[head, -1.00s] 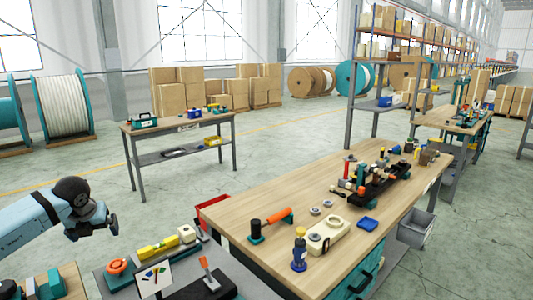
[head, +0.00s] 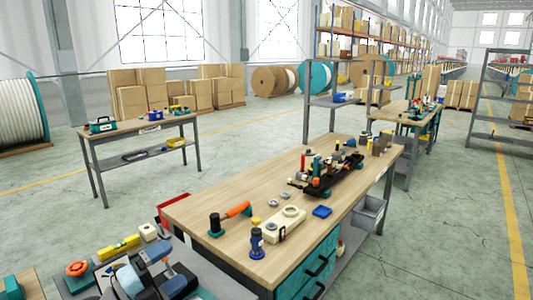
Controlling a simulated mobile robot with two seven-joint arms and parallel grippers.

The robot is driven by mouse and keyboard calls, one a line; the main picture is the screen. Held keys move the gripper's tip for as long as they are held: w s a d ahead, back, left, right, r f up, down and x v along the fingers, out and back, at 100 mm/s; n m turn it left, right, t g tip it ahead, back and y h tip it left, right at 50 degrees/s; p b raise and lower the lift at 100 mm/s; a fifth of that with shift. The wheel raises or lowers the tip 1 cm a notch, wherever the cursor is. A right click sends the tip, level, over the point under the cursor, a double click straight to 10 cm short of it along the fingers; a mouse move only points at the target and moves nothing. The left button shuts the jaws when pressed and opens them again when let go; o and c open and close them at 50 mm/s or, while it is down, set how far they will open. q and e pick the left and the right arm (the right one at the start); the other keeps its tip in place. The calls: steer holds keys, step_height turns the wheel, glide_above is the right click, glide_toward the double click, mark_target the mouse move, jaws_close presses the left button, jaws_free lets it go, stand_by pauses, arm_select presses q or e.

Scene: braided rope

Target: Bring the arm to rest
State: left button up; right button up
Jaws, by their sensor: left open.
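My left arm, light blue and dark, comes in low at the bottom left of the head view. Its gripper (head: 160,268) is over the grey side bench (head: 205,285), partly cut off by the frame's lower edge. The gripper is open, and I see nothing held in it. It covers part of the tools on that bench. My right gripper is not in the view. No rope is clearly seen in my grippers.
The wooden workbench (head: 190,205) bears an orange-handled tool (head: 237,209), a blue bottle-like piece (head: 257,243), a cream block (head: 275,226) and a black fixture (head: 333,180).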

arm_select(q)
steer(key=s+a+f+n+y, duration=0.5)
steer(key=n+y, duration=0.3)
steer(key=n, duration=0.3)
steer(key=s+a+f+n+y, duration=0.3)
steer(key=s+f+n+y, duration=0.25)
steer(key=n+y, duration=0.45)
steer(key=s+d+f+n+g+h, duration=0.15)
steer(key=s+f+g, duration=0.3)
steer(key=s, duration=0.55)
steer(key=s+d+f+n+g+h, duration=0.1)
steer(key=s+f+n+g+h, duration=0.2)
steer(key=s+g, duration=0.45)
steer(key=w+d+f+m+t+h+b, duration=0.1)
steer(key=d+f+t+b, duration=0.15)
steer(key=f, duration=0.55)
steer(key=w+d+f+t+h+b, duration=0.1)
steer(key=w+d+f+t+b, duration=0.2)
steer(key=f, duration=0.5)
steer(key=d+f+m+t+h+b, duration=0.1)
steer(key=d+f+t+b, duration=0.15)
steer(key=f+b, duration=0.4)
step_height(320, 180, up, 10)
steer(key=a+t+p, duration=0.1)
steer(key=p, duration=1.3)
steer(key=shift+r, duration=0.2)
steer(key=shift+s, duration=0.15)
